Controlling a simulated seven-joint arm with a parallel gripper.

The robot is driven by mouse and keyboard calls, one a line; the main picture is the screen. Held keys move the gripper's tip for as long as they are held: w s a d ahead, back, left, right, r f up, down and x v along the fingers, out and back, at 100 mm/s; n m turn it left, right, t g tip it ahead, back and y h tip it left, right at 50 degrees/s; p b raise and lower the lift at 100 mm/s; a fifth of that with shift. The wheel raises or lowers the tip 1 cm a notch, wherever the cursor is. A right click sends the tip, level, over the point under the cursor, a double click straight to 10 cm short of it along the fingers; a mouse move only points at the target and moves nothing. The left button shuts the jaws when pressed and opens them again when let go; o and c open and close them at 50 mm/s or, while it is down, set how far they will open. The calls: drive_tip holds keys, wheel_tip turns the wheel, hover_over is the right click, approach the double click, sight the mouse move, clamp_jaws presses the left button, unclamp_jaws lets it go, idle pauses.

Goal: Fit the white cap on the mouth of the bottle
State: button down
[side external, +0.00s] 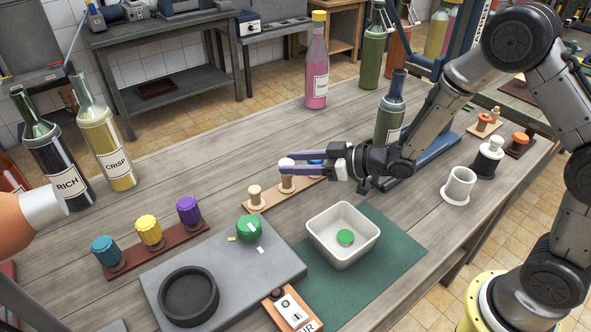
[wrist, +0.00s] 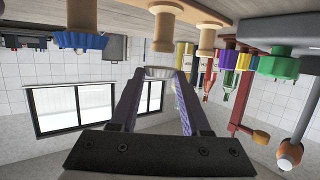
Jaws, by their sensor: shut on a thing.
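My gripper (side external: 290,164) is level above the table, its jaws shut on a small white cap (side external: 286,162). In the wrist view the cap (wrist: 160,72) shows pale between the fingertips (wrist: 160,78), partly hidden by them. Several bottles stand about, and I cannot tell which one is meant. The dark RICH bottle (side external: 66,160) and the yellowish CRISP bottle (side external: 108,150) stand at the left, apart from my gripper. A pink bottle (side external: 317,70) with a yellow top stands at the back.
A wooden rack with pale stoppers (side external: 287,185) and a blue cap (side external: 316,162) lies close under my gripper; the blue cap also shows in the wrist view (wrist: 82,40). A white bin (side external: 343,258) holds a green piece. A grey board (side external: 215,290) and a knob rack (side external: 160,250) lie in front.

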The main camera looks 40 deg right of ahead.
drive_tip(key=s+d+r, duration=0.4)
drive_tip(key=s+r, duration=0.6)
drive_tip(key=s, duration=0.4)
drive_tip(key=w+d+r+m+t+h, duration=0.1)
drive_tip(key=w+d+r+m+h, duration=0.1)
drive_tip(key=d+r, duration=0.7)
drive_tip(key=w+d+r+m+t+h, duration=0.1)
drive_tip(key=w+d+r+m+h, duration=0.2)
drive_tip(key=d+r, duration=0.5)
drive_tip(key=shift+w+d+r+m+h, duration=0.35)
drive_tip(key=shift+d+m+h, duration=0.3)
drive_tip(key=shift+h, duration=0.55)
wheel_tip(320, 180, down, 7)
drive_tip(key=shift+r, duration=0.15)
drive_tip(key=shift+f, duration=1.1)
idle(0.5)
